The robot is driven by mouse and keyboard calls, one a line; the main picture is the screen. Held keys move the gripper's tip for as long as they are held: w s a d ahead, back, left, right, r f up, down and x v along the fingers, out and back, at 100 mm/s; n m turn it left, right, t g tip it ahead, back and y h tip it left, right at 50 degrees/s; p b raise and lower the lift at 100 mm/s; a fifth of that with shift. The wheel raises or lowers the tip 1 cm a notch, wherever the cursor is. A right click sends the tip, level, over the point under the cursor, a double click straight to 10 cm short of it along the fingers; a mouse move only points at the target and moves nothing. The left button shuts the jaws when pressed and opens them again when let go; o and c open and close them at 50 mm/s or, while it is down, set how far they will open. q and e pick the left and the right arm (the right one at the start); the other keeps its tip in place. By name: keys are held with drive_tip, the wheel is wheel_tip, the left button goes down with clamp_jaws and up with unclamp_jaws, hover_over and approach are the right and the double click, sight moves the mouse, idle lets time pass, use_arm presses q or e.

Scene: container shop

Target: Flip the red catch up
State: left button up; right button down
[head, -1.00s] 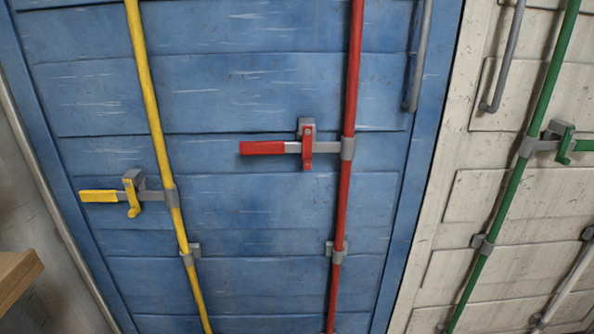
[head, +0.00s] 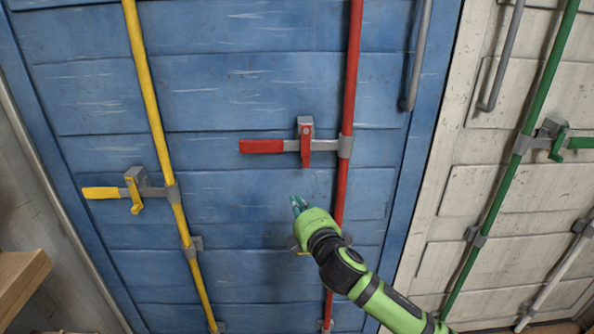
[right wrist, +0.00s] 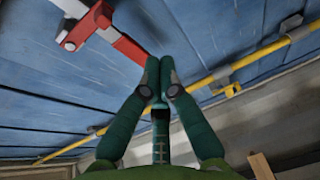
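The red catch (head: 306,150) hangs down over the red lever handle (head: 262,146) from its grey bracket, on the red bar (head: 348,90) of the blue container door. The handle lies level, pointing left. My right gripper (head: 298,204) is below the catch, apart from it. In the right wrist view its fingertips (right wrist: 158,66) meet with nothing between them. There the red catch (right wrist: 84,26) and red handle (right wrist: 126,48) show at upper left, beyond the fingers. My left gripper is not in view.
A yellow bar (head: 150,90) with its own yellow catch (head: 134,194) is on the left of the blue door (head: 240,95). A green bar (head: 545,90) is on the white container at right. A wooden edge (head: 20,280) shows at lower left.

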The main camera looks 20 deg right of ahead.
sight(306, 147)
drive_tip(key=r, duration=0.3)
drive_tip(key=shift+s+a+r+n+t, duration=0.3)
drive_tip(key=shift+a+r+n+t, duration=0.1)
drive_tip(key=shift+w, duration=0.1)
drive_tip(key=w+d+p, duration=0.3)
drive_tip(key=w, duration=0.5)
drive_tip(key=shift+w+d+p, duration=0.15)
drive_tip(key=shift+w+p, duration=0.15)
drive_tip(key=shift+w, duration=0.05)
drive_tip(key=shift+d, duration=0.1)
